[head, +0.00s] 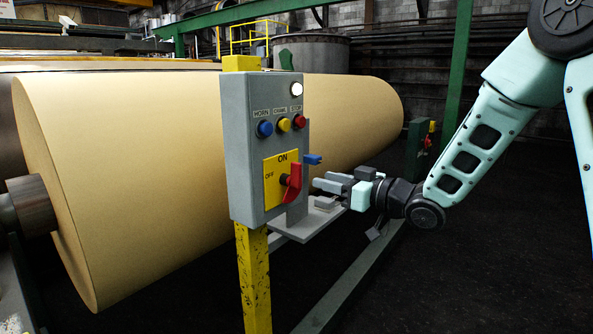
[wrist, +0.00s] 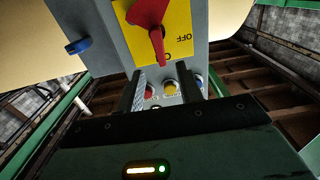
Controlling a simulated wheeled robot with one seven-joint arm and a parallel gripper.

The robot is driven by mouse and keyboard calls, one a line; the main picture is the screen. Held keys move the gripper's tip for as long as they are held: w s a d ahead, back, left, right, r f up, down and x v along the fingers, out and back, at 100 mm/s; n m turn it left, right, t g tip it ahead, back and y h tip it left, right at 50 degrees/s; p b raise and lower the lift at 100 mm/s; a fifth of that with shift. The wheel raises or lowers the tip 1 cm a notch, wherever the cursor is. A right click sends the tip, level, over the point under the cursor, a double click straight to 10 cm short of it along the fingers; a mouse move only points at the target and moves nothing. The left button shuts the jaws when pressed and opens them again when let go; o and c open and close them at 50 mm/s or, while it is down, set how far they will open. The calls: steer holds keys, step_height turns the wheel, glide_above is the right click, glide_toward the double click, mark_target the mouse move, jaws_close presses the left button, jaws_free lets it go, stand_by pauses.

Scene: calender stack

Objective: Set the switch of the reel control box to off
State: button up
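The grey reel control box (head: 248,150) stands on a yellow post. Its yellow plate (head: 271,183) reads ON at the top and OFF at the left. The red switch handle (head: 293,182) points up toward ON. In the wrist view, which is upside down, the red handle (wrist: 150,20) points down toward the ON lettering, with OFF at the upper right. My gripper (head: 322,187) is just right of the box, apart from the handle. In the wrist view my gripper (wrist: 163,88) has its fingers spread with nothing held between them.
Blue, yellow and red buttons (head: 284,125) and a lit white lamp (head: 297,89) sit above the plate. A blue part (head: 313,159) sticks out at the box's right side. A grey shelf (head: 305,224) lies under my gripper. A large tan roll (head: 140,170) stands behind.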

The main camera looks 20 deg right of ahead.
mark_target(301, 174)
steer(key=p+x, duration=0.1)
steer(key=x, duration=0.8)
steer(key=shift+w+a+p, duration=0.15)
steer(key=shift+p, duration=0.15)
jaws_close()
